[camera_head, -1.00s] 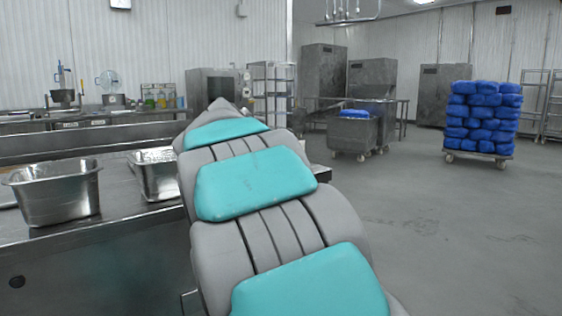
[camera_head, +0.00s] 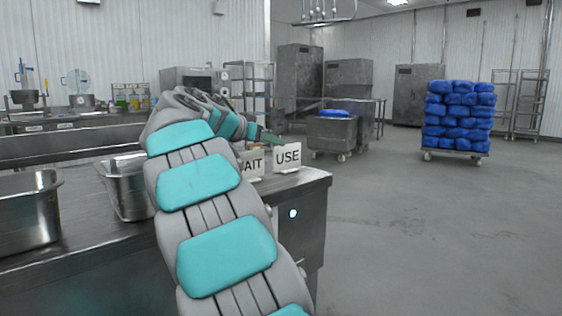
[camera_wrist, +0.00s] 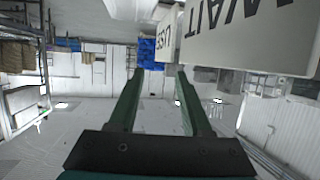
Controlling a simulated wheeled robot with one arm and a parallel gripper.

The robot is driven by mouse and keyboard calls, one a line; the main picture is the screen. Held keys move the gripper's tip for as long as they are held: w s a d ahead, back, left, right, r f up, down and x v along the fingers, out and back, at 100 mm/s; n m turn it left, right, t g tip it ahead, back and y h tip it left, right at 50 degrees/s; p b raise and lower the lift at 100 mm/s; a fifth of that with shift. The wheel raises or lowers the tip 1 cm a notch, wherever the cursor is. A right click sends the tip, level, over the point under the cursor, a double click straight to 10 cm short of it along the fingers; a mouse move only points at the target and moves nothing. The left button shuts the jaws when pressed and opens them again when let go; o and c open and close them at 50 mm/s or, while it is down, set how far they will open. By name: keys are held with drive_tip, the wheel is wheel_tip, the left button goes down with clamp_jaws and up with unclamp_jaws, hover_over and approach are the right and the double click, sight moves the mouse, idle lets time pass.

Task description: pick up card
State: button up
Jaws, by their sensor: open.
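Two white cards stand on the right end of the steel table. The card reading USE (camera_head: 287,163) is at the right, near the table's corner. The card reading WAIT (camera_head: 256,170) is just left of it, its left part hidden behind my arm. My gripper (camera_head: 264,135) is at the height of the cards' upper edges or above. In the wrist view, my gripper (camera_wrist: 157,76) is open with nothing between its green fingers. There the WAIT card (camera_wrist: 265,45) looms large and upside down at upper right, and the USE card (camera_wrist: 168,38) is beside it, apart from the fingers.
The steel table (camera_head: 305,182) ends at the right, with open grey floor (camera_head: 420,230) beyond. Metal pans (camera_head: 125,190) stand on the table left of my arm. A cart of blue bags (camera_head: 458,118) and a steel bin (camera_head: 331,133) are further back.

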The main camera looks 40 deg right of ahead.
drive_tip(key=p, duration=0.2)
hover_over(284, 170)
wheel_tip(284, 170, down, 2)
drive_tip(key=shift+d+f, duration=0.1)
drive_tip(key=shift+f, duration=0.1)
clamp_jaws()
idle(1.3)
